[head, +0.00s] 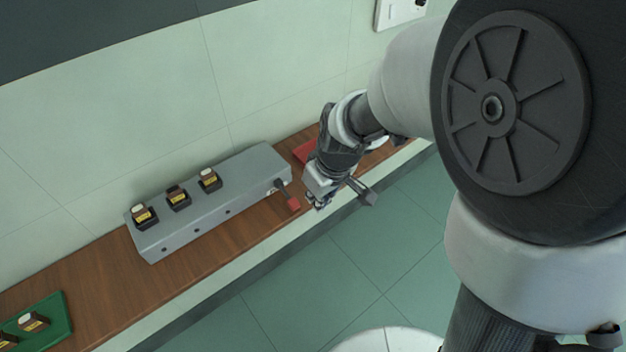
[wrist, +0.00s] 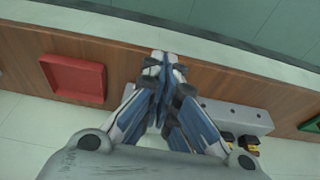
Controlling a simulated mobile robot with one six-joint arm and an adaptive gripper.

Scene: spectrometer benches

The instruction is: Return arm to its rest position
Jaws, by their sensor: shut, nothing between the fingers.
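My gripper (head: 319,196) is at the front edge of the wooden bench, to the right of the grey spectrometer block and its red-tipped lever (head: 291,202). In the wrist view my gripper (wrist: 160,58) has its fingers together with nothing between them. My arm reaches in from the right of the head view, bent down toward the bench. The gripper is apart from the lever in the head view.
The grey block (head: 205,205) carries several dark bottles with labels. A red tray (wrist: 75,78) lies on the bench, partly hidden behind my arm in the head view. The tiled floor in front is clear.

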